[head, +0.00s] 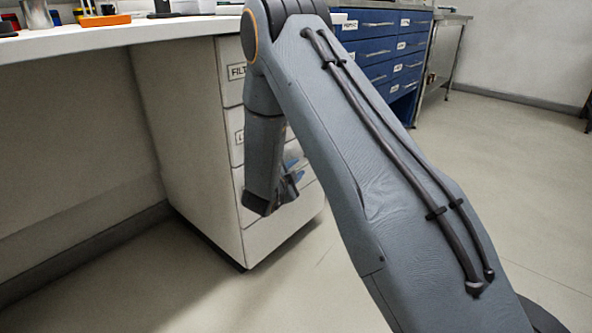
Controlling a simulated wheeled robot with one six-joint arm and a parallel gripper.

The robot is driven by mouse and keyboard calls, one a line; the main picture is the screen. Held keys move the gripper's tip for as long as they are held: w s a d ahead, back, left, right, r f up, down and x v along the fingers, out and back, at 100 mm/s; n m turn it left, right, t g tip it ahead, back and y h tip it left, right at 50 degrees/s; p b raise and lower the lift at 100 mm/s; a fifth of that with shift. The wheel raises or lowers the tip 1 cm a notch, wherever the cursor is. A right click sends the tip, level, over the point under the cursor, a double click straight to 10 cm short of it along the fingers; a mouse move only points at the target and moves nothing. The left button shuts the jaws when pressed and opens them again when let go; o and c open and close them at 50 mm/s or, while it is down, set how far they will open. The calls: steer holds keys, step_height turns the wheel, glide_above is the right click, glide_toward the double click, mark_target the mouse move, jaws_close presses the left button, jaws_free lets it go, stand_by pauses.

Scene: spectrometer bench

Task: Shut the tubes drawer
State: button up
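A white drawer cabinet (190,150) stands under the bench. Its top drawer has a label starting "FILT" (237,71), and a lower one has a label (239,136) that is mostly hidden. My arm crosses in front of the drawer fronts. I cannot read a tubes label, and I cannot tell how far any lower drawer stands out. My gripper (280,192) points down at the lower drawers. Its fingers are small and partly hidden, so whether they are open or touch a drawer is unclear. Something small and blue (294,158) shows beside it.
The white bench top (100,37) carries several small items at the upper left. A blue drawer unit (385,50) and a metal table (440,55) stand at the back. The floor (500,150) to the right is clear.

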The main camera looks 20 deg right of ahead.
steer(key=p+v, duration=0.2)
steer(key=v, duration=0.5)
steer(key=shift+s+a+p, duration=0.25)
steer(key=shift+s+p, duration=0.05)
steer(key=shift+p, duration=0.1)
steer(key=shift+r, duration=0.1)
